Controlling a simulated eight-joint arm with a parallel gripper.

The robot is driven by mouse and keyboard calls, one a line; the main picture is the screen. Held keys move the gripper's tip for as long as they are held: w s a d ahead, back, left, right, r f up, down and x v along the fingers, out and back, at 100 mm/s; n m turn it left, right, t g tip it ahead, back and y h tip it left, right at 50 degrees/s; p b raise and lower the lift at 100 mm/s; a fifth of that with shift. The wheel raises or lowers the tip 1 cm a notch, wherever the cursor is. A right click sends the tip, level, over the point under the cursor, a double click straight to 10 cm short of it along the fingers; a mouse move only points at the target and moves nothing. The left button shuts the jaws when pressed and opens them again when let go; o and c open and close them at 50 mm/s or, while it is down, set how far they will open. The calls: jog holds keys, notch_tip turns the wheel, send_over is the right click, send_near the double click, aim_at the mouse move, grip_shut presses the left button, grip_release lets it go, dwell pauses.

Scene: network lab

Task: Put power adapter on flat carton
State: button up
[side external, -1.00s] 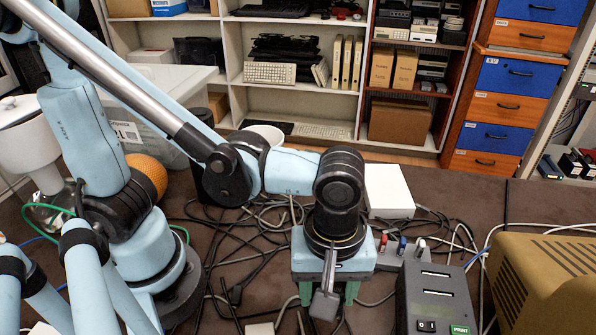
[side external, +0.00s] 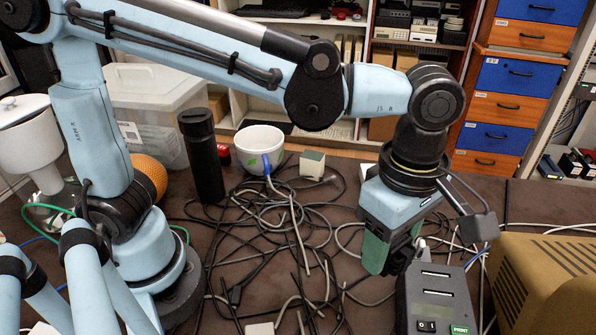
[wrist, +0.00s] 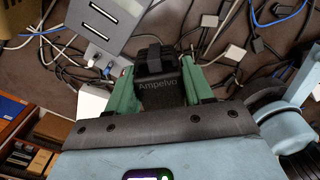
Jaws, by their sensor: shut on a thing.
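My gripper (side external: 388,252) has green fingers and is in the air above the right-middle of the table, behind the grey device. In the wrist view the gripper (wrist: 157,80) is shut on a black block, the power adapter (wrist: 155,62), between its green fingers. In the side view the adapter is mostly hidden by the near finger. A flat white box, which looks like the flat carton (wrist: 90,104), shows partly at the left of the wrist view. In the side view only a sliver of it (side external: 368,171) shows behind my gripper.
A grey device with a green label (side external: 435,300) and a beige vented casing (side external: 545,295) stand at the front right. Tangled cables (side external: 290,235) cover the middle. A white bowl (side external: 259,147), a black cylinder (side external: 202,158) and a small box (side external: 312,164) stand behind.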

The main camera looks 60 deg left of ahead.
jog(key=w+a+n, duration=0.4)
jog(key=w+a, duration=0.1)
jog(key=w, duration=0.3)
jog(key=w+a+n, duration=0.4)
jog(key=w+a, duration=0.1)
jog(key=w, duration=0.4)
jog(key=w+a+f, duration=0.2)
jog(key=a, duration=0.1)
jog(key=w+a+f, duration=0.2)
jog(key=a, duration=0.1)
jog(key=w+a+f, duration=0.2)
jog(key=a, duration=0.1)
jog(key=shift+a+f, duration=0.15)
jog(key=shift+a, duration=0.1)
jog(key=shift+w+a+f, duration=0.15)
jog(key=shift+a+f, duration=0.1)
jog(key=shift+f, duration=1.9)
jog(key=shift+f, duration=0.15)
jog(key=o, duration=1.2)
jog(key=shift+c, duration=0.2)
